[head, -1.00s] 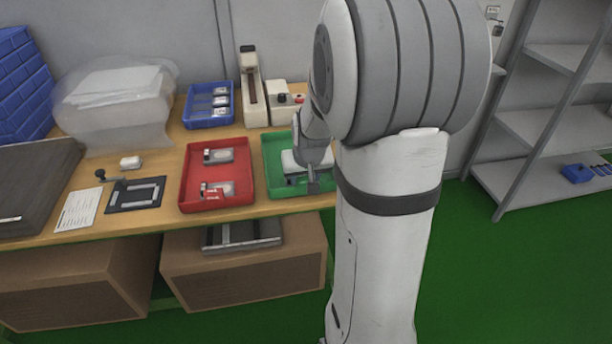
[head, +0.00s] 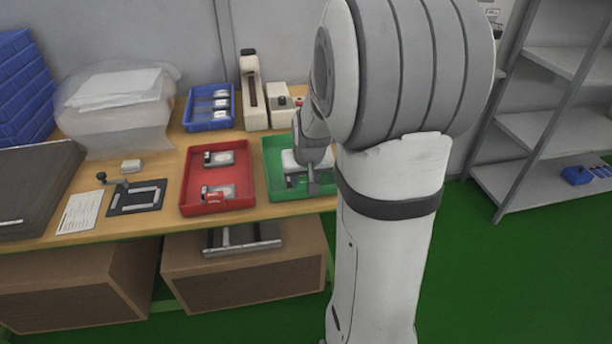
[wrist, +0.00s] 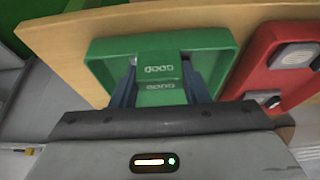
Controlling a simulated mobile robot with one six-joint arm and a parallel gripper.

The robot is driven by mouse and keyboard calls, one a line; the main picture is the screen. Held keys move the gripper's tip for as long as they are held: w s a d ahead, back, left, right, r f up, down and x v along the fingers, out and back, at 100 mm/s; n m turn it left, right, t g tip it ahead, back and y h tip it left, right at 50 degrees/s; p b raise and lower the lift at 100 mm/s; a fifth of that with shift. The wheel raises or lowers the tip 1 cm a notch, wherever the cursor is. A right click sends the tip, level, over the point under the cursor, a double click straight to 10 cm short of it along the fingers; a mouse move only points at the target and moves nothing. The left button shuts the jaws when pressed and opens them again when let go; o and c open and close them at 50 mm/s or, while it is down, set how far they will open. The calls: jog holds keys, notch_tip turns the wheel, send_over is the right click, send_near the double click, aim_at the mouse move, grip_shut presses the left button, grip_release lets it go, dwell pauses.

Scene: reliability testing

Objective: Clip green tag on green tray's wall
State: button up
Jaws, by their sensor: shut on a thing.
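The green tray (head: 275,194) stands on the bench right of the red tray. In the wrist view the green tray (wrist: 100,60) fills the upper middle. My gripper (head: 313,182) is over the green tray, partly hidden by my arm in the head view. In the wrist view my gripper (wrist: 161,82) is shut on the green tag (wrist: 159,68), which carries white "GOOD" lettering and sits between the blue-grey fingers. The tag overlaps the tray in the picture. I cannot tell whether it touches the tray's wall.
The red tray (head: 184,194) holds devices close by on the left. A blue bin (head: 209,124) and a beige press-like device (head: 252,95) stand behind. A black plate fixture (head: 135,198) lies farther left. The bench's front edge runs close to both trays.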

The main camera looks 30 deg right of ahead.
jog(key=shift+f+b, duration=0.55)
jog(key=shift+f, duration=0.1)
dwell(0.7)
jog(key=o, duration=1)
jog(key=shift+o, duration=0.2)
jog(key=shift+r, duration=0.15)
jog(key=shift+r+p, duration=2.5)
jog(key=shift+r, duration=0.95)
jog(key=s+a+r+n+p, duration=0.1)
jog(key=s+a+r+p, duration=0.1)
jog(key=s+a+r, duration=0.3)
jog(key=s+a+r+n+g+y+p, duration=0.1)
jog(key=s+a+r, duration=0.3)
jog(key=s+a, duration=0.4)
jog(key=s+n+p, duration=0.1)
jog(key=s, duration=0.4)
jog(key=shift+s+a+r+g, duration=0.3)
jog(key=shift+s+a+r, duration=0.05)
jog(key=shift+s, duration=0.05)
